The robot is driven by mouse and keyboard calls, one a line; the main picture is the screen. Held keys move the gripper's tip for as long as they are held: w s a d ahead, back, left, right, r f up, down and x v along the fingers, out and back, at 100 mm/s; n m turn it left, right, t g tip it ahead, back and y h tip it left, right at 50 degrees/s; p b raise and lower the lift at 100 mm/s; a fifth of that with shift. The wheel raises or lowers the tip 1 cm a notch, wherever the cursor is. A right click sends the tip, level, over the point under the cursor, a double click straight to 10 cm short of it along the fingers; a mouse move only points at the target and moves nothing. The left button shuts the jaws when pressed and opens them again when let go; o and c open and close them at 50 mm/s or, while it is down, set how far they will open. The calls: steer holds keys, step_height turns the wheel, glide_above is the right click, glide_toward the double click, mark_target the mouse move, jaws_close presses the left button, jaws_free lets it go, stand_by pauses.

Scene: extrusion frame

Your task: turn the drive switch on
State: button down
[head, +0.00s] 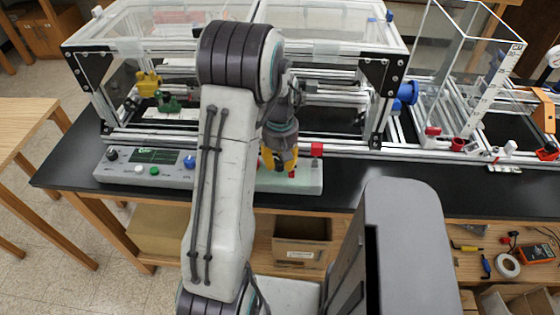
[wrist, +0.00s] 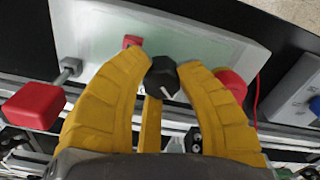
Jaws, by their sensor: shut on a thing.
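A black rotary knob (wrist: 162,72) with a white pointer mark stands on a pale panel box (wrist: 215,45) in the wrist view. It appears to be the drive switch, but I cannot read a label. My gripper (wrist: 165,66) has its yellow fingers on both sides of the knob and is shut on it. In the head view my gripper (head: 278,167) points down over the pale panel box (head: 302,183), and the knob is hidden there. The white mark points toward the bottom of the wrist view, slightly right.
A small red part (wrist: 131,41) and a red round button (wrist: 232,84) flank the knob. A red block on a grey stem (wrist: 36,104) stands beside the panel. A control box with a screen (head: 145,166) is left, and the extrusion frame (head: 345,145) rises behind.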

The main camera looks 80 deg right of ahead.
steer(key=shift+a+f+m, duration=0.25)
steer(key=shift+m, duration=0.25)
steer(key=shift+m+b, duration=0.75)
steer(key=shift+m, duration=0.15)
steer(key=m+b, duration=0.1)
steer(key=m, duration=0.4)
steer(key=shift+w+m+b, duration=0.1)
steer(key=shift+m+b, duration=0.2)
steer(key=shift+b, duration=0.05)
steer(key=m+b, duration=0.1)
steer(key=m, duration=0.4)
steer(key=shift+w, duration=0.1)
steer(key=shift+d+r+m+b, duration=0.1)
steer(key=shift+m+b, duration=0.3)
steer(key=shift+m, duration=2)
steer(key=shift+d, duration=0.1)
steer(key=c, duration=0.9)
jaws_free()
steer(key=shift+w+r, duration=0.1)
